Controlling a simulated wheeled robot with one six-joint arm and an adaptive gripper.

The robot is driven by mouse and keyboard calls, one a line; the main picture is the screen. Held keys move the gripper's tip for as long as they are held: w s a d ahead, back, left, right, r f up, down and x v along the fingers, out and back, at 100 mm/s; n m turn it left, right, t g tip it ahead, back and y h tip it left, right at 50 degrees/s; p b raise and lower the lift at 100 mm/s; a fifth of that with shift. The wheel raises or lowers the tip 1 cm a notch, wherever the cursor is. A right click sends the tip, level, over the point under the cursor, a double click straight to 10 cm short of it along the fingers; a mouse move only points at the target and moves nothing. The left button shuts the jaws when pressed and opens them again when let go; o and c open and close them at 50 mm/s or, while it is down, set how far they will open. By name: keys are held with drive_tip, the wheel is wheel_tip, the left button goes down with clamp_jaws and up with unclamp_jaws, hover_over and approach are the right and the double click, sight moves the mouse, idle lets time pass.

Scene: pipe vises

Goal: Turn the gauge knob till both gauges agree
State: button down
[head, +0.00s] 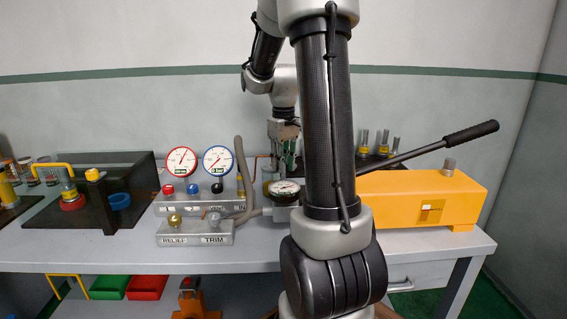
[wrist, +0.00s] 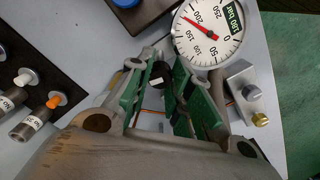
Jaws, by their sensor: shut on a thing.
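In the head view a red-rimmed gauge (head: 181,161) and a blue-rimmed gauge (head: 218,160) stand side by side on a grey panel; their readings are too small to compare. A smaller dark-rimmed gauge (head: 285,188) sits lower right, in front of my gripper (head: 285,142). The knob is hidden in the head view.
A RELIEF and TRIM block (head: 195,234) with two small knobs stands at the bench front. A grey hose (head: 243,180) curves beside the panel. An orange pump (head: 425,200) with a long lever stands right. In the wrist view a dark rack (wrist: 30,85) lies left.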

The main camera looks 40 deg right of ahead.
drive_tip(key=m, duration=0.4)
drive_tip(key=shift+m, duration=2.1)
drive_tip(key=c, duration=1.3)
unclamp_jaws()
drive_tip(key=shift+o, duration=0.2)
wheel_tip(320, 180, up, 12)
